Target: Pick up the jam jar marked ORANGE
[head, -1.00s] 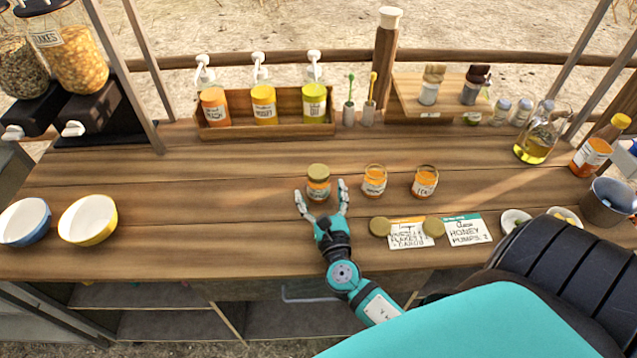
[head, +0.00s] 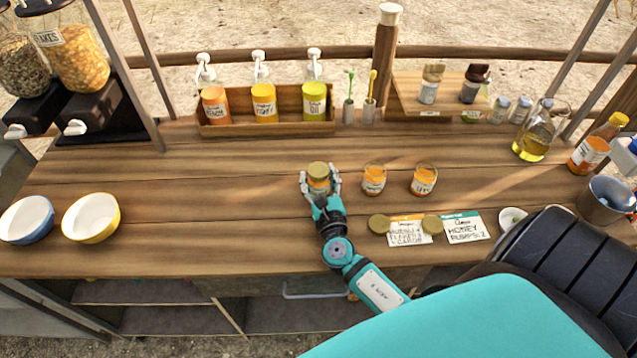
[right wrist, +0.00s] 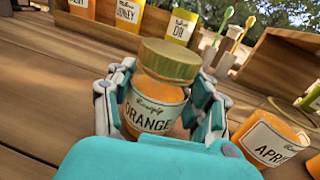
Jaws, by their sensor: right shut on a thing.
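The jam jar marked ORANGE (right wrist: 153,110) stands upright on the wooden counter, with a gold lid on and orange contents; it also shows in the head view (head: 318,180). My right gripper (head: 320,184) is shut on the jar, one finger on each side of it. In the right wrist view my right gripper (right wrist: 158,108) has its fingers around the glass below the lid, and the label faces me. My left gripper is not in view.
Two open jars stand to the right, the nearer one (head: 373,180) labelled APR... and another (head: 423,180). Two gold lids (head: 380,224) and two cards (head: 465,228) lie in front of them. A wooden box (head: 265,130) of pump bottles stands behind. Bowls (head: 91,218) stand at the left.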

